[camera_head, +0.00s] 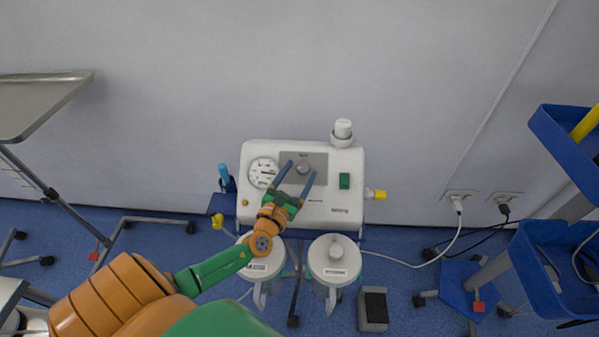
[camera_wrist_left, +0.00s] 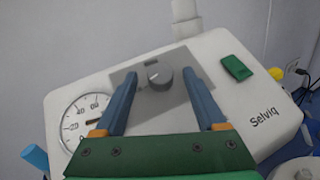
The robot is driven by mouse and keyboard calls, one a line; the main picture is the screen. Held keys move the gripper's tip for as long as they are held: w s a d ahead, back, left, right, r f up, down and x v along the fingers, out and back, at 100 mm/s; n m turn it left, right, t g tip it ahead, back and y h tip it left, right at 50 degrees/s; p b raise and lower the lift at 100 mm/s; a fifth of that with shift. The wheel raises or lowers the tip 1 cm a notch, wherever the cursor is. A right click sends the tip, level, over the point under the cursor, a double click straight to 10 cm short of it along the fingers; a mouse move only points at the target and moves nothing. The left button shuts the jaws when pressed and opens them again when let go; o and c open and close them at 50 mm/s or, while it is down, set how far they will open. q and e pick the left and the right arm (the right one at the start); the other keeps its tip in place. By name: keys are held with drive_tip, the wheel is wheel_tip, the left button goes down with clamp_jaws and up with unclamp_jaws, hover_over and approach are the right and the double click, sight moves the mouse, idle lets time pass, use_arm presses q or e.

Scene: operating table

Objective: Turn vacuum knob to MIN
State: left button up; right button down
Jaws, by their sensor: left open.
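The vacuum knob (camera_head: 303,167) is a round grey dial on a grey plate on the front of the white suction unit (camera_head: 325,210). In the left wrist view the knob (camera_wrist_left: 159,75) lies between and a little beyond the fingertips. My left gripper (camera_head: 298,172) is open, its two blue-grey fingers pointing at the panel on either side of the knob. The left wrist view also shows the open fingers (camera_wrist_left: 160,88); nothing is held. Whether the fingertips touch the plate cannot be told. The round gauge (camera_head: 263,172) sits left of the knob. My right gripper is not in view.
A green switch (camera_head: 345,181) is right of the knob. Two lidded jars (camera_head: 334,258) stand below the unit. A yellow connector (camera_head: 376,194) sticks out at its right side. A blue cart (camera_head: 565,150) stands far right, a metal tray (camera_head: 40,100) far left.

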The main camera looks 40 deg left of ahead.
use_arm(q)
drive_tip(key=shift+w+a, duration=0.1)
drive_tip(key=shift+w, duration=0.15)
drive_tip(key=shift+s, duration=0.1)
drive_tip(key=shift+c, duration=1.2)
clamp_jaws()
